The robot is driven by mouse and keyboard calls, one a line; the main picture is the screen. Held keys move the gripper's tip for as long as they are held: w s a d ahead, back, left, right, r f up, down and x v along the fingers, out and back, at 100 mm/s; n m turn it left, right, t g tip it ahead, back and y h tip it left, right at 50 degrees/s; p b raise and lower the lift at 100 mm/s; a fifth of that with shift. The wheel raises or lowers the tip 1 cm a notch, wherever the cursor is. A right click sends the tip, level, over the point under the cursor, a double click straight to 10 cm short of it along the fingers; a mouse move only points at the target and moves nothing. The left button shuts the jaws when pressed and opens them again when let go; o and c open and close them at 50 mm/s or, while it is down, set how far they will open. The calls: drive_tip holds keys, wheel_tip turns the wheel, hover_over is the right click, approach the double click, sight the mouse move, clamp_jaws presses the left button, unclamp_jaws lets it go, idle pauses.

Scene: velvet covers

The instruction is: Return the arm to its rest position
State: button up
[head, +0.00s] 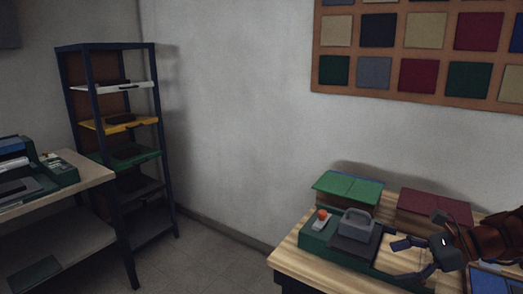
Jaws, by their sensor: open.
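My gripper (411,258) is at the lower right of the head view, at the end of my dark arm that reaches in from the right edge. Its two dark fingers are spread apart, with nothing seen between them. It is over the right part of a wooden table (289,264), close to a green tray (317,241). I cannot tell its exact height above the tray. The tray holds a grey block with a handle (357,222) and a small light piece with an orange-red knob (322,217).
Behind the tray lie a green cover (348,187) and a dark red cover (434,207). Something blue (489,282) lies at the lower right. A shelf rack (158,120) stands at the left, beside another table (80,164) with items. Floor between the tables is clear.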

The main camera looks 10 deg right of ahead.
drive_tip(key=s+a+n+g+h+p, duration=0.25)
drive_tip(key=s+a+n, duration=0.25)
drive_tip(key=a, duration=0.4)
drive_tip(key=s+a+n+g+h+p, duration=0.1)
drive_tip(key=s+a+n+g, duration=0.4)
drive_tip(key=a, duration=0.4)
drive_tip(key=s+a+n+h+p, duration=0.1)
drive_tip(key=s+n+h+p, duration=0.2)
drive_tip(key=s+n+h, duration=0.4)
drive_tip(key=s+n, duration=0.5)
drive_tip(key=s, duration=0.1)
drive_tip(key=shift+a+r+p, duration=0.2)
drive_tip(key=shift+r+p, duration=0.1)
drive_tip(key=shift+p, duration=0.1)
drive_tip(key=shift+s+t, duration=0.1)
drive_tip(key=shift+t, duration=0.15)
